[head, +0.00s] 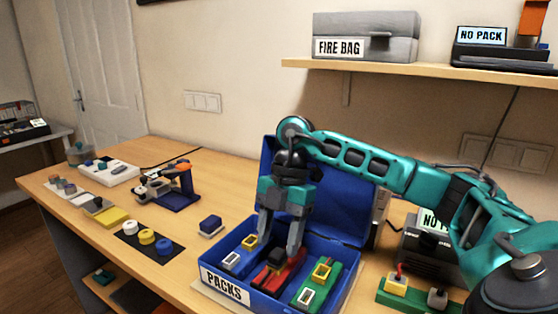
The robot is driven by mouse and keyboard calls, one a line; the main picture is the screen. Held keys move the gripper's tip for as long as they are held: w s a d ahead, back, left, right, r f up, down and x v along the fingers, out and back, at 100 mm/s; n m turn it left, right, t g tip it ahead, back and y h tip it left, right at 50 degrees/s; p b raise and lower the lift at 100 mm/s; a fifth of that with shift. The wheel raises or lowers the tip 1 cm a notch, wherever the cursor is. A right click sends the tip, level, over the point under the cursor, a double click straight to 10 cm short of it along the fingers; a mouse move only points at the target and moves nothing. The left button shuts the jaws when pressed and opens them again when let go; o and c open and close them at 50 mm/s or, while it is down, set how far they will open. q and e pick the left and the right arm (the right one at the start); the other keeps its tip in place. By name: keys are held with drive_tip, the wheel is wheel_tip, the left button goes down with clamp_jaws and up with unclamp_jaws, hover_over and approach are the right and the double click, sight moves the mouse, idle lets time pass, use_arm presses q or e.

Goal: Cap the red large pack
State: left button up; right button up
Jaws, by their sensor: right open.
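The red pack (289,274) lies in the middle of the open blue box (264,303) labelled PACKS. A dark block (277,257) shows on the red pack; I cannot tell whether it is a cap or how it is seated. My right gripper (280,249) points down over the red pack, its fingers apart on either side of the dark block. I cannot tell whether they touch it. A blue pack (239,253) lies to the left and a green pack (320,283) to the right, each with a yellow-framed connector. My left gripper is not in view.
A dark blue block (210,225) stands left of the box. A black mat (127,235) holds yellow, white and blue round pieces. A clamp-like stand (178,188) is farther back. A green board (386,295) stands right of the box. A shelf (420,70) hangs above.

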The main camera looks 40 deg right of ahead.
sight(279, 250)
wheel_tip(279, 250, up, 18)
drive_tip(key=p, duration=0.4)
drive_tip(key=shift+p, duration=0.3)
drive_tip(key=shift+f, duration=0.15)
